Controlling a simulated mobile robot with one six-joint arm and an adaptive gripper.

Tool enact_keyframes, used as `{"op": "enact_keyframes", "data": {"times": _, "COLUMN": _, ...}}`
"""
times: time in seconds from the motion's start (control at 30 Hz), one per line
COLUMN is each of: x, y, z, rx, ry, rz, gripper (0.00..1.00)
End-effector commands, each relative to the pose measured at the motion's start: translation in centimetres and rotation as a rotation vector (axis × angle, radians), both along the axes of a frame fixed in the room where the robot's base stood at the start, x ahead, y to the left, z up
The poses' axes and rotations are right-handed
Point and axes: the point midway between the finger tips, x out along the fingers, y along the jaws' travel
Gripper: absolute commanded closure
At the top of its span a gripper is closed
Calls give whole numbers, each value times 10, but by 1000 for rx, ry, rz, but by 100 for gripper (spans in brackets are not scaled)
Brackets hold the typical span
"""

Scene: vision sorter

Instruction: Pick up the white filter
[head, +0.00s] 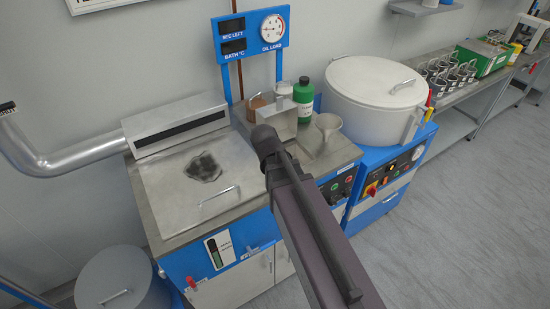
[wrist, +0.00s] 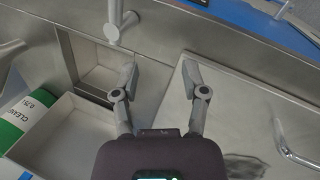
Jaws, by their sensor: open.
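I cannot pick out a white filter for certain in either view. In the wrist view, my gripper (wrist: 160,72) is open and empty, its two fingers spread over the steel worktop. A pale open box (wrist: 65,145) lies to the left of the fingers, beside a green and white bottle (wrist: 15,122). A rectangular recess (wrist: 100,68) shows left of the left finger. In the head view, my dark arm reaches over the worktop, and its end hides the fingers and what lies below them.
A closed steel lid (head: 185,170) with a dark smudge and a handle lies left of my arm. A blue gauge panel (head: 250,38) rises behind.

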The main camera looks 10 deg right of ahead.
Motion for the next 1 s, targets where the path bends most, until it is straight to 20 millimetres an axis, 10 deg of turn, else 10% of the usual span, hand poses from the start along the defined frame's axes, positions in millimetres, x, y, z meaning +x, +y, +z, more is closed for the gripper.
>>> {"op": "enact_keyframes", "data": {"times": 0.43, "x": -55, "y": 4, "z": -9, "rx": 292, "ry": -2, "rz": -541, "gripper": 43}}
{"op": "enact_keyframes", "data": {"times": 1.0, "x": -59, "y": 5, "z": -9, "rx": 320, "ry": 3, "rz": -601, "gripper": 43}}
